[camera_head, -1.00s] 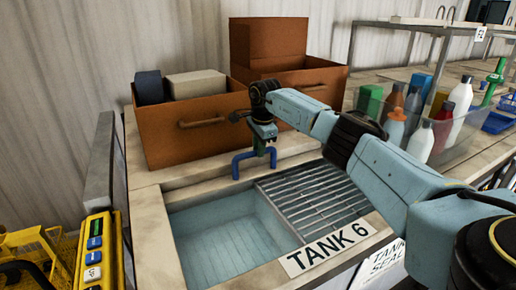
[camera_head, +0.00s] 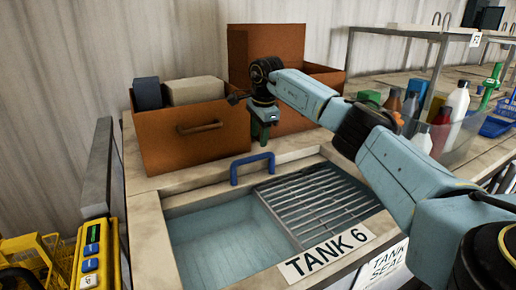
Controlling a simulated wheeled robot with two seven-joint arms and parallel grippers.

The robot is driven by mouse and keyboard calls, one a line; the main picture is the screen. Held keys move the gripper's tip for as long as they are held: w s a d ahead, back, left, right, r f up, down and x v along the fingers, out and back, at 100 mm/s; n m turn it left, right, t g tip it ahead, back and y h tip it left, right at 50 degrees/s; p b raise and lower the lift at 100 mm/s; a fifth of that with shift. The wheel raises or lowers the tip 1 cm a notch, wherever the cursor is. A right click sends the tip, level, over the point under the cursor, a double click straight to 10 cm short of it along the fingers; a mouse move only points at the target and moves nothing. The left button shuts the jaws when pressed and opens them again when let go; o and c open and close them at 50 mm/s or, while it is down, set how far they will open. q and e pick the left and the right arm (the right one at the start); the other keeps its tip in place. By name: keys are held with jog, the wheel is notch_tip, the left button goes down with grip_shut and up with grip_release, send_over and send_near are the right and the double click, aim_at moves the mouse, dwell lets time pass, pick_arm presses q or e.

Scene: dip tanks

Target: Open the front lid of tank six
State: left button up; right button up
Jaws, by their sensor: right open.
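Tank six (camera_head: 280,265) is in front of me, named by a white "TANK 6" label (camera_head: 326,253) on its front rim. Its left part is an open, pale blue basin; a slatted metal grate (camera_head: 325,200) covers the right part. A blue handle (camera_head: 252,158) stands at the back edge of the opening; I cannot clearly tell a lid panel there. My right gripper (camera_head: 261,141) points down just above and behind this handle, open and apart from it, with nothing in it. My left gripper is not in view.
Behind the tank stand brown drawer-like boxes (camera_head: 195,140) with handles, one holding dark and pale blocks. A clear bin of bottles (camera_head: 455,135) is at right. A yellow button panel (camera_head: 92,250) is at front left.

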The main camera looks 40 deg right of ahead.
notch_tip(320, 180, up, 6)
jog(key=s, duration=0.1)
jog(key=shift+a, duration=0.15)
jog(key=shift+s+f, duration=0.1)
dwell(0.4)
